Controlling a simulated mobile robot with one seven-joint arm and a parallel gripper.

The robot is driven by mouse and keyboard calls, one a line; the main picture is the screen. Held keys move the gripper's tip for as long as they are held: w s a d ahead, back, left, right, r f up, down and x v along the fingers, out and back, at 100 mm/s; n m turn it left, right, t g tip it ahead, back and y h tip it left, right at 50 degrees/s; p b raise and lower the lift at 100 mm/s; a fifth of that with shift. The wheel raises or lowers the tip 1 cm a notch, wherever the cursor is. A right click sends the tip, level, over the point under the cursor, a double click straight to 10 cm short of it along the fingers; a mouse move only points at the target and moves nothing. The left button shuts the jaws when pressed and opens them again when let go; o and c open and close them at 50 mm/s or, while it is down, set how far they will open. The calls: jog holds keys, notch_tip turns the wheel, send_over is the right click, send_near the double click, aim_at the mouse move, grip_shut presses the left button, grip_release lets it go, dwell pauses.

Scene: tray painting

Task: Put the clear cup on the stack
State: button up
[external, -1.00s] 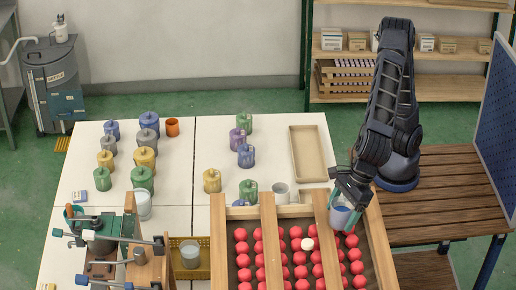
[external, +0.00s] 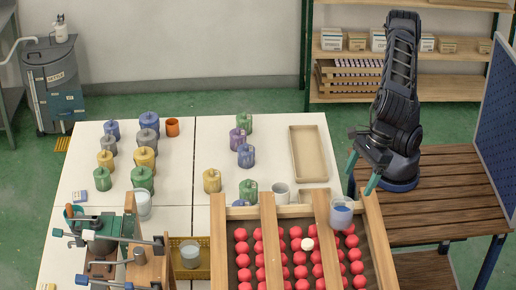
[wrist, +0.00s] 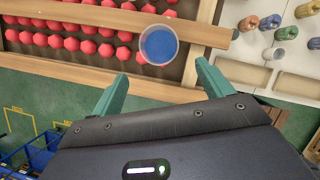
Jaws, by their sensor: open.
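A clear cup (external: 341,214) with blue inside stands upright at the back right end of the tray of red balls (external: 385,262). In the wrist view the cup (wrist: 158,45) shows from above, with a pale rim and a blue inside. I cannot tell whether the blue is a second cup under or in the clear one. My gripper (external: 361,172) is open and empty, behind and right of the cup and apart from it. In the wrist view the cup lies just beyond the teal fingertips (wrist: 161,74). No other stack of cups is clear to see.
Other pale cups stand by the green canister (external: 143,205), in the yellow basket (external: 190,254) and behind the tray (external: 281,191). Coloured canisters (external: 145,158) fill the white table's left. An empty beige tray (external: 309,165) lies at the back. Wooden rails (external: 270,240) cross the ball tray.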

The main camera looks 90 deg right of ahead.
jog(key=shift+d, duration=0.1)
jog(key=w+d+f+m+h, duration=0.1)
jog(key=w+d+f+m, duration=0.15)
jog(key=d+m, duration=1.15)
jog(key=w+d+f+m+h, duration=0.1)
jog(key=w+d+m, duration=0.35)
jog(key=d, duration=1.65)
jog(key=s+d+f+m, duration=0.4)
jog(key=d+m, duration=0.3)
jog(key=d, duration=0.2)
jog(key=s+d+f+m, duration=0.5)
jog(key=s+d+m, duration=0.1)
jog(key=d+m, duration=0.1)
jog(key=s+d+f+m, duration=0.4)
jog(key=d+m, duration=0.4)
jog(key=d, duration=0.2)
jog(key=shift+s+d+f+t, duration=0.3)
jog(key=shift+s, duration=0.1)
